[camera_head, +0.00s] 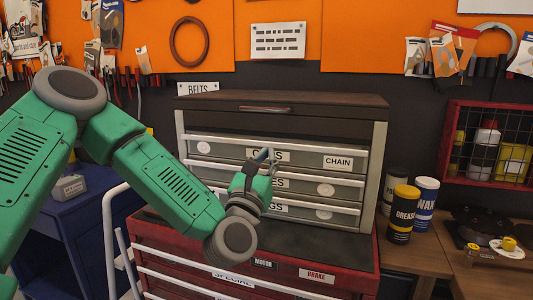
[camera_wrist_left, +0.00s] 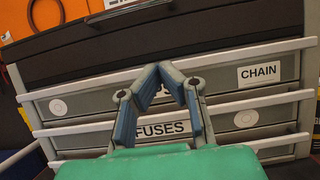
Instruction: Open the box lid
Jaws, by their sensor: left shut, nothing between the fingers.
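The box is a grey tool chest (camera_head: 376,165) with a dark brown lid (camera_head: 340,101) that lies closed on top. A brownish handle (camera_head: 265,109) sits at the lid's front. Three labelled drawers below it are shut. My left gripper (camera_head: 265,154) is shut and empty, in front of the upper drawers and below the lid. In the left wrist view its fingertips (camera_wrist_left: 165,66) meet in a point over the drawer labels, with the dark lid (camera_wrist_left: 130,48) above them. I cannot tell whether the fingers touch the drawer front. My right gripper is not in view.
The chest stands on a red cabinet (camera_head: 358,278). Grease (camera_head: 403,213) and wax (camera_head: 424,202) cans stand on a wooden bench at right, beside a red wire rack (camera_head: 488,142). A blue cabinet (camera_head: 75,225) is at left. Tools hang on the wall behind.

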